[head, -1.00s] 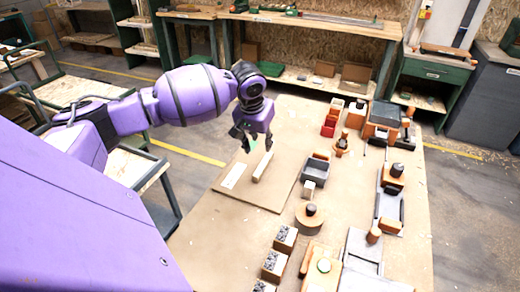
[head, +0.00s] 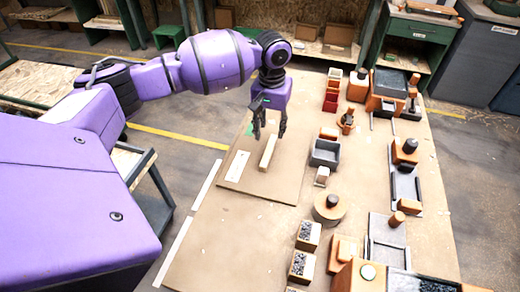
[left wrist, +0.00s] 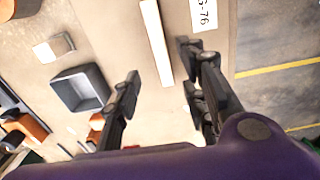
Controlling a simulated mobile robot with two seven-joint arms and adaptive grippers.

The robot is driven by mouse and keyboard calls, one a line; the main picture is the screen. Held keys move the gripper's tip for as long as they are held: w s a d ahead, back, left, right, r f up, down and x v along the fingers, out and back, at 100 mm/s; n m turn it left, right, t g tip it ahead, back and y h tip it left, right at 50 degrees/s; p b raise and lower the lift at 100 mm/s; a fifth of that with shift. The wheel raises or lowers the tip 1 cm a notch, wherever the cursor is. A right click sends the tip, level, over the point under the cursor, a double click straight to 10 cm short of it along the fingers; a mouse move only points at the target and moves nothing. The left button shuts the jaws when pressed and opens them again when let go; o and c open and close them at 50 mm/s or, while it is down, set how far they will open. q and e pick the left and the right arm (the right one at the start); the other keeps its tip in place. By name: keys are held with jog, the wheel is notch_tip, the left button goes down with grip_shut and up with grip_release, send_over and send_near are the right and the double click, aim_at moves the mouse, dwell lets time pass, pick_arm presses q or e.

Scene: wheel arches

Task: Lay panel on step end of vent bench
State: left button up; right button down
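A pale narrow bar (head: 268,152) lies on a tan flat board (head: 275,187) at the left of the layout; it also shows in the left wrist view (left wrist: 156,42). Beside it lies a white labelled plate (head: 237,166), partly seen in the left wrist view (left wrist: 203,15). I cannot tell for sure which piece is the panel, or which is the vent bench. My left gripper (head: 270,124) is open and empty, fingers pointing down, above the bar's far end. In the left wrist view, its fingers (left wrist: 158,68) are apart, with the bar showing between them. My right gripper is not in view.
Several orange and grey models line the right side. The board's near part is clear.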

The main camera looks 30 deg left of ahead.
aim_at(269, 149)
pick_arm(q)
jog(key=shift+s+a+f, duration=0.15)
jog(key=shift+a, duration=0.05)
jog(key=shift+s+f, duration=0.15)
jog(key=shift+f, duration=0.1)
jog(key=f, duration=0.7)
jog(key=shift+s+d, duration=0.15)
jog(key=shift+d, duration=0.15)
jog(key=shift+c, duration=0.4)
grip_shut()
jog(key=shift+r, duration=0.1)
